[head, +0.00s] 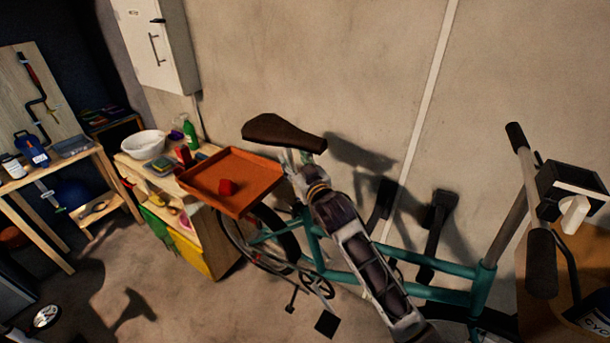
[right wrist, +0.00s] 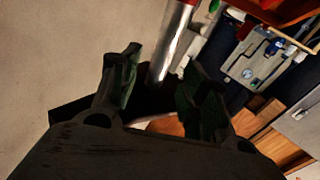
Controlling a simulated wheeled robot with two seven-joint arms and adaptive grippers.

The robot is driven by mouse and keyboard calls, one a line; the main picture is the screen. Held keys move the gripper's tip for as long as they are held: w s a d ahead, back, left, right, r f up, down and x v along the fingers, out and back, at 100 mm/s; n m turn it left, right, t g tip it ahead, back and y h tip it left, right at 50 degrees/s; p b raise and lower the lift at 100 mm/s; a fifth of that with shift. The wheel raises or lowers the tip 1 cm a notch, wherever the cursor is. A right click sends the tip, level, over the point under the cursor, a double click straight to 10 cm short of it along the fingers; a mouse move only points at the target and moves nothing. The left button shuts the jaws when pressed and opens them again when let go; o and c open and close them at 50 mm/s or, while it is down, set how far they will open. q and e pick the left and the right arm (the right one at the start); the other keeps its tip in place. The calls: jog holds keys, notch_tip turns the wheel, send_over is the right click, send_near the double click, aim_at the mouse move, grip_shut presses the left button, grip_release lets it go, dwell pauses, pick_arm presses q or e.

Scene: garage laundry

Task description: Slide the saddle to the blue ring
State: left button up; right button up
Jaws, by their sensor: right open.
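The dark brown saddle (head: 285,133) sits on top of the teal bicycle's seat post, near the wall. In the right wrist view the silver post (right wrist: 172,45) comes down from the top edge to between my finger pads. A dark shape (right wrist: 62,108) behind the fingers there may be part of the saddle. My right gripper (head: 297,163) is just below the saddle, at the post, its arm reaching up from the lower right. Its jaws (right wrist: 163,88) are open, with no grip on the post. I cannot make out a blue ring. My left gripper is out of view.
The teal frame (head: 448,296) and handlebar (head: 517,137) lie right. A wooden workbench (head: 48,173) is far left. Floor at lower left is mostly open.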

jog(key=v, duration=0.6)
jog(key=shift+s, duration=0.35)
jog(key=shift+d, duration=0.15)
